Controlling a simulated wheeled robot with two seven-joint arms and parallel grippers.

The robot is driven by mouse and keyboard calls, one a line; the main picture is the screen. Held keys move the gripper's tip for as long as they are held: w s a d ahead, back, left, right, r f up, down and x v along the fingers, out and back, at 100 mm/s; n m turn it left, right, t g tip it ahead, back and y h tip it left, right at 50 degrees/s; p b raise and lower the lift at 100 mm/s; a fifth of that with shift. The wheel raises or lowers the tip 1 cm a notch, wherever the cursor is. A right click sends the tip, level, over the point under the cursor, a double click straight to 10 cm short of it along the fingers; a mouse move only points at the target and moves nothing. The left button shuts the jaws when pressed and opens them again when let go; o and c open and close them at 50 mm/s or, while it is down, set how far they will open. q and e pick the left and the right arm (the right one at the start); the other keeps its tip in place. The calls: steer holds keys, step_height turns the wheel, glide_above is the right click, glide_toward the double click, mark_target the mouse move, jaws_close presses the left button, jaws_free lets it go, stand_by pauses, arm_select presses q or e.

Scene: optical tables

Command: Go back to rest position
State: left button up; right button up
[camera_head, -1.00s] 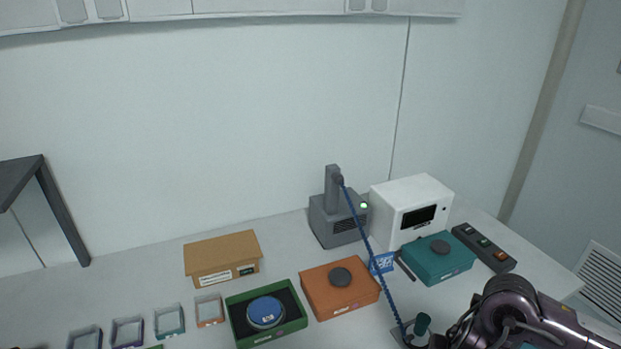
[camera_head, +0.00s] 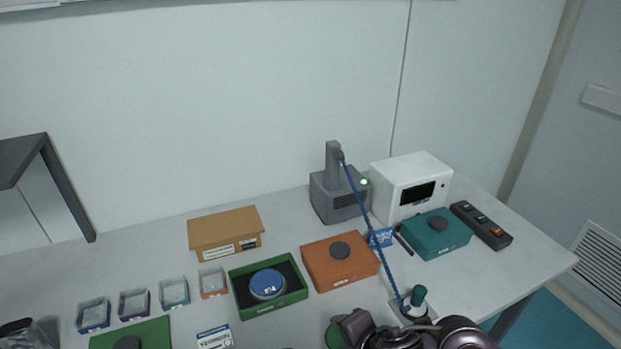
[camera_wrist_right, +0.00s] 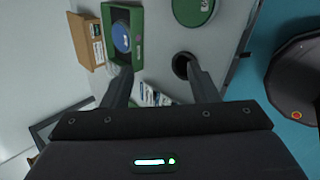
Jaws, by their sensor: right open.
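My right arm (camera_head: 400,336) crosses the bottom of the head view, low over the front of the table; its gripper is not clear there. In the right wrist view my right gripper (camera_wrist_right: 160,86) is open, its two fingers apart with nothing held between them. Beyond the fingers lie a white labelled card and the table top. My left gripper cannot be made out in either view.
The table (camera_head: 480,278) holds an open green box (camera_head: 240,299) with a blue disc, an orange box (camera_head: 322,268), a teal box (camera_head: 445,243), a white device (camera_head: 395,190) and a cardboard box (camera_head: 224,228). A green-capped bottle (camera_head: 418,297) stands close behind my right arm.

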steer(key=s+d+f+m+g+h, duration=0.15)
steer(key=s+d+m, duration=0.4)
steer(key=m, duration=0.55)
steer(key=s+d+f+m+g+h, duration=0.1)
steer(key=s+d+m+g+h, duration=0.1)
steer(key=s+d+m, duration=0.65)
step_height(320, 180, down, 37)
steer(key=w+a+m+g+b, duration=0.1)
steer(key=m+g+b, duration=0.15)
steer(key=b, duration=0.35)
steer(key=s+d+f+b, duration=0.3)
steer(key=s+f+b, duration=0.1)
steer(key=s+f, duration=1.4)
step_height(320, 180, down, 4)
steer(key=shift+s+r, duration=0.15)
steer(key=shift+s, duration=0.2)
